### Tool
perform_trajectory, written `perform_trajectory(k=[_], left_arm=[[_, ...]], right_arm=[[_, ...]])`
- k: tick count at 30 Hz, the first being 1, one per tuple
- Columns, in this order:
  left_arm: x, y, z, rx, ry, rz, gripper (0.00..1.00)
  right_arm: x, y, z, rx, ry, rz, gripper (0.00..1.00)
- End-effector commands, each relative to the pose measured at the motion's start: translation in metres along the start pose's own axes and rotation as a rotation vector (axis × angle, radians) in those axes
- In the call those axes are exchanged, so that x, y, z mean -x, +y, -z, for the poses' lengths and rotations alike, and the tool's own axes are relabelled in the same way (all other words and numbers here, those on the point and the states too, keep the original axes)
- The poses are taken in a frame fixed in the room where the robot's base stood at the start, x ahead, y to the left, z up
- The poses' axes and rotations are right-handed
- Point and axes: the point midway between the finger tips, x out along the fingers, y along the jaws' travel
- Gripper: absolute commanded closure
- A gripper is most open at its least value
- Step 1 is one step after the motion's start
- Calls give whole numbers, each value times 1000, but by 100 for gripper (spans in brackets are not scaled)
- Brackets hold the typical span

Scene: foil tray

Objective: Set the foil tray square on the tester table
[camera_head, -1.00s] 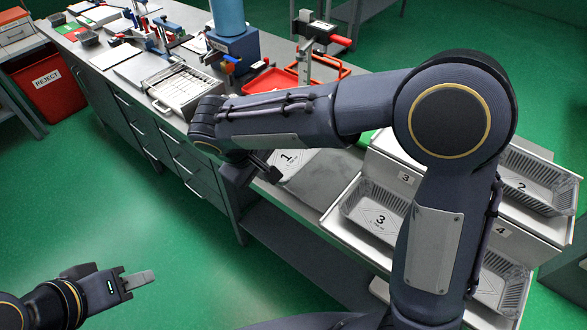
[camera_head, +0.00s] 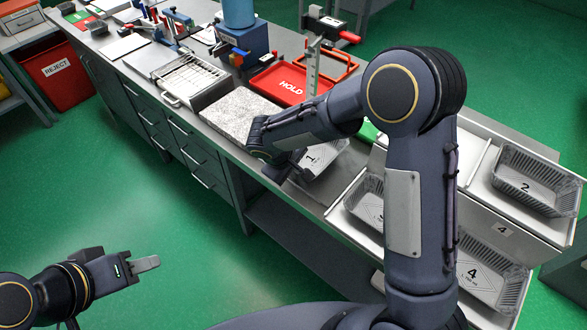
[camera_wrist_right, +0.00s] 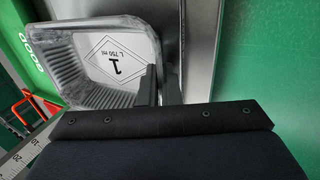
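The foil tray (camera_head: 330,160), marked 1, is at my right gripper, partly behind it, over the near edge of the bench. In the right wrist view the tray (camera_wrist_right: 88,70) is tilted in the picture, with its marked floor and ribbed wall showing. My right gripper (camera_wrist_right: 160,72) has its fingers close together on either side of the tray's wall; in the head view the gripper (camera_head: 285,168) is dark and low. I cannot tell which surface is the tester table; a speckled stone slab (camera_head: 232,110) lies bare left of the tray. My left gripper (camera_head: 145,264) is over the floor.
A red HOLD tray (camera_head: 275,88) and an upright scale column (camera_head: 313,70) stand behind the slab. A rack (camera_head: 190,78) is left of it. A stepped stand (camera_head: 480,205) at the right bears other foil trays, including one marked 2 (camera_head: 530,160). My right arm hides part of the stand.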

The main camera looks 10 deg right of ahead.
Motion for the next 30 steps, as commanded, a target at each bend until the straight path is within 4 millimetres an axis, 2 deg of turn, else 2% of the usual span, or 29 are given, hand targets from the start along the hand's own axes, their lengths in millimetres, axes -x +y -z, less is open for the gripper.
perform_trajectory(k=[7,12,13,21,26,30], left_arm=[[-4,-2,-2,0,0,0,64],[-2,-1,-1,0,0,0,64],[-2,-1,-1,0,0,0,64],[-1,0,0,0,0,0,64],[-1,-1,0,0,0,0,64],[-3,-1,-2,0,0,0,64]], right_arm=[[-3,-1,0,-1,0,0,100],[-1,0,0,-1,0,0,77],[-1,0,0,-1,0,0,74],[0,0,0,-1,0,0,74],[15,1,1,-3,4,-2,74],[44,0,1,-3,6,-2,74]])
